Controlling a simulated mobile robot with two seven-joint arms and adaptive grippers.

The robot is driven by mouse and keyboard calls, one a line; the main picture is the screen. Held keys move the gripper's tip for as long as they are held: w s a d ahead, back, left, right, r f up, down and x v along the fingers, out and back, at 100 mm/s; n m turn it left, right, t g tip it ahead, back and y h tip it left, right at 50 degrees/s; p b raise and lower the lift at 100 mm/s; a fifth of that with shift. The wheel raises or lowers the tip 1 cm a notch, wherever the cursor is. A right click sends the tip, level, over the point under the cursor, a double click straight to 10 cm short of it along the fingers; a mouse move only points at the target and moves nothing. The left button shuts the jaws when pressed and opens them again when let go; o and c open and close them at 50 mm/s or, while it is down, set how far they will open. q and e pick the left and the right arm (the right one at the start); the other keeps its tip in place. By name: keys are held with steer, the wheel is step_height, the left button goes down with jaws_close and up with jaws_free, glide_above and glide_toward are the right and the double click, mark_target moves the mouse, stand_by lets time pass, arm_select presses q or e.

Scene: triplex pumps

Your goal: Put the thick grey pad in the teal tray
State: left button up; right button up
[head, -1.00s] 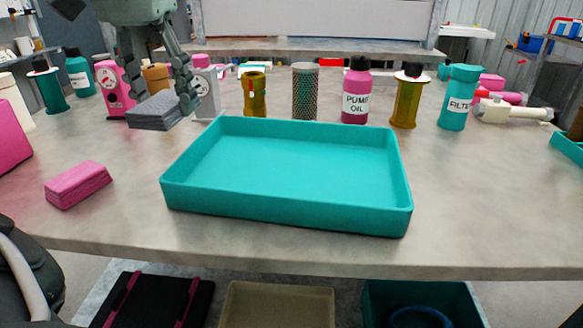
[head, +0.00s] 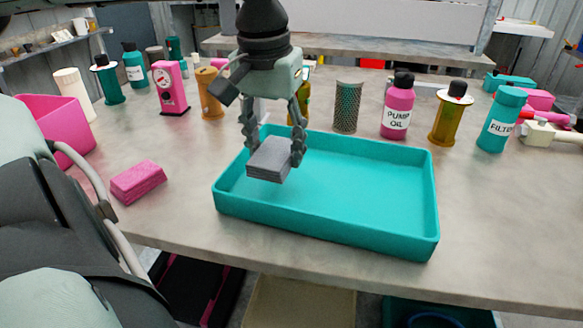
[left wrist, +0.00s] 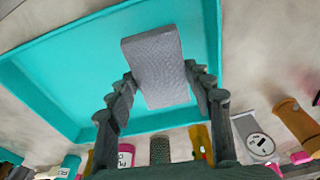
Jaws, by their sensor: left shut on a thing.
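The thick grey pad (head: 270,160) is held between the fingers of my left gripper (head: 272,140), over the left part of the teal tray (head: 330,243). In the left wrist view the grey pad (left wrist: 156,66) sits between the two fingers of the gripper (left wrist: 160,88), with the teal tray (left wrist: 60,45) behind it. The pad appears above the tray floor; the exact gap is hard to tell. The tray holds nothing else that I can see. My right gripper is not in view.
A pink pad (head: 138,181) lies left of the tray, near a pink bin (head: 62,125). Behind the tray stand a mesh cylinder (head: 347,106), a pump oil bottle (head: 397,108), an amber cylinder (head: 450,115) and a teal filter bottle (head: 500,120). Bare table lies right of the tray.

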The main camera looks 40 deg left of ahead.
mark_target(292, 192)
arm_select(q)
steer(key=shift+w+d+f, duration=0.35)
steer(key=shift+d+f, duration=0.15)
steer(key=shift+d, duration=0.05)
steer(key=shift+w+d+f, duration=0.35)
steer(key=shift+d+f, duration=0.1)
steer(key=shift+d, duration=0.1)
steer(key=shift+f, duration=1.85)
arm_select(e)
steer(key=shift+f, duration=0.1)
arm_select(q)
steer(key=shift+f, duration=0.1)
steer(key=shift+f, duration=0.1)
steer(key=o, duration=1)
steer(key=shift+c, duration=0.2)
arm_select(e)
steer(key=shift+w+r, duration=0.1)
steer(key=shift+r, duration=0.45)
